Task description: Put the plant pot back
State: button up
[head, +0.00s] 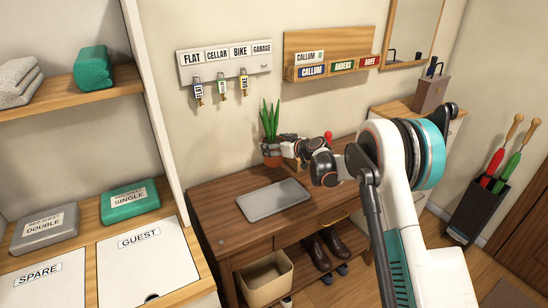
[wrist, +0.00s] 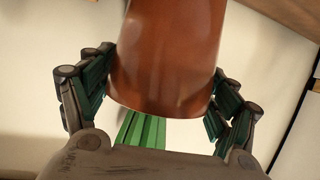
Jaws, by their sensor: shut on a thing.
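The plant pot (head: 272,159) is terracotta with tall green leaves (head: 270,118). In the head view it is at the back of the wooden desk, below the key rack. I cannot tell whether its base touches the desk top. My gripper (head: 284,150) reaches it from the right and is shut on it. In the wrist view the brown pot (wrist: 165,60) fills the space between the two fingers (wrist: 161,95), with a green leaf below it. Part of the pot is hidden by the gripper in the head view.
A grey flat tray (head: 273,200) lies on the desk (head: 225,215) in front of the pot. Keys hang on the rack (head: 222,58) above. A name-tag shelf (head: 325,55) is to its right. A bin (head: 266,278) and shoes (head: 325,250) sit below. The desk's front left is clear.

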jog(key=shift+f+b, duration=0.75)
jog(key=shift+f, duration=1.35)
jog(key=shift+f, duration=0.1)
jog(key=o, duration=1.5)
